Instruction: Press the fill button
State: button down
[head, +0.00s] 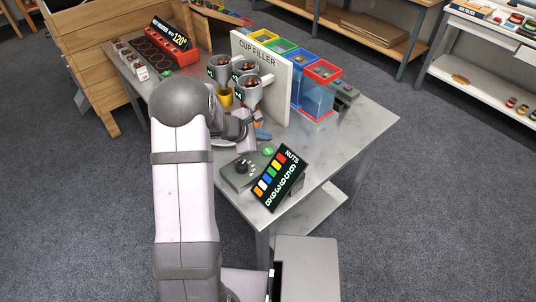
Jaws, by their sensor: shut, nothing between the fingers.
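A grey control box (236,181) stands near the front of the metal table. It has a black knob (243,167) and a round green button (268,152) at its far right corner. My gripper (257,135) is shut and empty, just beyond the box, a little up and left of the green button in the picture. Its fingertips are small and hard to make out here, and I cannot tell whether they touch anything. The white CUP FILLER panel (273,92) stands behind it, with grey funnels (249,91) of brown nuts on its front.
A black NUTS sign (280,177) with coloured bars stands right of the control box. A yellow cup (225,98) is below the funnels. Coloured-rim bins (319,91) stand behind the panel. A red roaster (173,55) is at the back left. The table's right side (350,135) is clear.

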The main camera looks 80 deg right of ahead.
aim_at(265, 153)
jog(key=shift+f+b, duration=1.5)
jog(key=shift+f, duration=0.35)
jog(key=shift+f+b, duration=0.8)
jog(key=shift+b, duration=0.35)
dwell(1.3)
jog(key=shift+r, duration=0.1)
dwell(0.3)
jog(key=shift+r+p, duration=0.5)
jog(key=shift+r, duration=0.2)
jog(key=shift+r+p, duration=1.9)
jog(key=shift+r, duration=0.65)
